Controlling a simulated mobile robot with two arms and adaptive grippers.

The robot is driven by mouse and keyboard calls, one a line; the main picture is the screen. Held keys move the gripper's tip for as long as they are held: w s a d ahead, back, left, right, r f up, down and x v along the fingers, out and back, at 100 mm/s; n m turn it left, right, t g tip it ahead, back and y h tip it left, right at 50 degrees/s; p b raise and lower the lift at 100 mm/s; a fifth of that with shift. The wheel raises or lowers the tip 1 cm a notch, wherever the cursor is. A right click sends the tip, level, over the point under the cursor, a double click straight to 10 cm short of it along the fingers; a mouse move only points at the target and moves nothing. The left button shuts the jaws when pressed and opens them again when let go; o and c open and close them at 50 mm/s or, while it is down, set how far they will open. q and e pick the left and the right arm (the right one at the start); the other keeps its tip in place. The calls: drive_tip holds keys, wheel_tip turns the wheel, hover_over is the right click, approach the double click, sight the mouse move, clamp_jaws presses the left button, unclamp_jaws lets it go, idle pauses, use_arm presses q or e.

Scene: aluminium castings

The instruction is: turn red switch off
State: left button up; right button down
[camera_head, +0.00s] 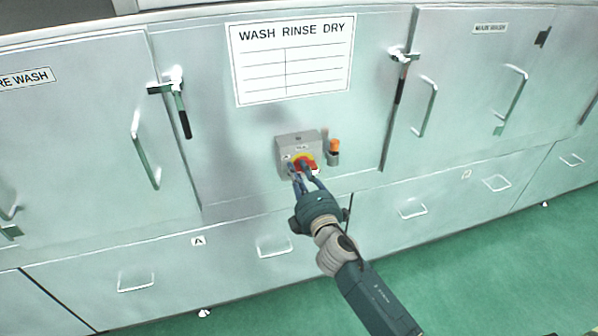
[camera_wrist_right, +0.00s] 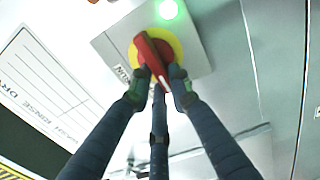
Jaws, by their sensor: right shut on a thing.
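The red switch (camera_head: 305,161) is a red rotary handle on a yellow disc, on the front of a grey box (camera_head: 291,143) on the machine's panel. In the right wrist view the red handle (camera_wrist_right: 152,58) lies slanted across the yellow disc (camera_wrist_right: 174,45). A green light (camera_wrist_right: 168,9) glows above it on the box. My right gripper (camera_head: 301,169) reaches up from below, and its fingers are shut on the red handle. The fingertips (camera_wrist_right: 157,82) cover the handle's lower part in the wrist view. My left gripper is not in view.
An orange-topped part (camera_head: 333,147) sticks out just right of the box. Latch handles (camera_head: 182,108) (camera_head: 401,75) and door handles flank the panel. A wash-rinse-dry sign (camera_head: 291,58) hangs above. Drawer handles (camera_head: 274,247) run below. The green floor (camera_head: 470,270) is clear.

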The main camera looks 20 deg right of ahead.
drive_tip(key=shift+f, duration=0.1)
idle(0.4)
drive_tip(key=c, duration=1.6)
unclamp_jaws()
drive_tip(key=shift+s, duration=0.1)
drive_tip(key=s, duration=1.2)
drive_tip(key=shift+d, duration=0.2)
drive_tip(key=shift+w, duration=0.1)
